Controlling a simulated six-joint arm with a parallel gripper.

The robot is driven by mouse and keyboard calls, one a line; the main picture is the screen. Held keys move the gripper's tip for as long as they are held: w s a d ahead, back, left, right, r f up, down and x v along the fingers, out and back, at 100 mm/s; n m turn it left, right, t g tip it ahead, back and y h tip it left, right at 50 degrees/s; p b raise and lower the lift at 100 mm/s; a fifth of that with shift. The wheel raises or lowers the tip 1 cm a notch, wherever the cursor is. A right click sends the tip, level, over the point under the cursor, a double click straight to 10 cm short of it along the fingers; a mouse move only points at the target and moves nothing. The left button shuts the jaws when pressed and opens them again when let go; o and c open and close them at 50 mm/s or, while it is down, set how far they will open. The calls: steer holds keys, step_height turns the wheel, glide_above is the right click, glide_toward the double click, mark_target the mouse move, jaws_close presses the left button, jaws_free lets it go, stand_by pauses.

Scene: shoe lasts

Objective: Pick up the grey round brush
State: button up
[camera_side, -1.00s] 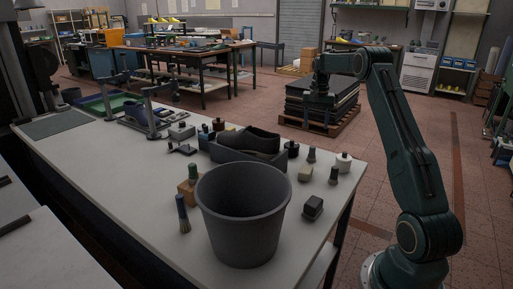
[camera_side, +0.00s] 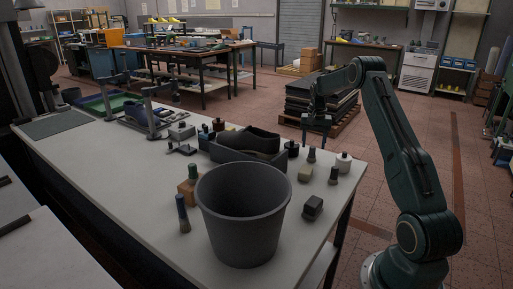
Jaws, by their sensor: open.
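Two small round brush-like pieces with dark tops stand upright on the right part of the white table: one (camera_side: 311,155) near the back edge and one (camera_side: 334,175) closer to the right edge. A taller brush (camera_side: 183,214) with a dark blue-green handle and grey-brown lower end stands left of the bin. I cannot tell for sure which is the grey round brush. My gripper (camera_side: 316,136) is open and empty, fingers pointing down, above and behind the back-edge piece, apart from it.
A large dark grey bin (camera_side: 243,222) stands at the table's front. A dark tray (camera_side: 245,151) with a shoe last lies behind it. A white-bodied bottle (camera_side: 344,162), a black block (camera_side: 313,207) and a pale yellowish block (camera_side: 305,173) stand nearby. The table's left middle (camera_side: 100,150) is clear.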

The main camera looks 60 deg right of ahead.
mark_target(313, 146)
steer(key=shift+a+f, duration=0.15)
steer(key=shift+f, duration=2.45)
steer(key=c, duration=1.1)
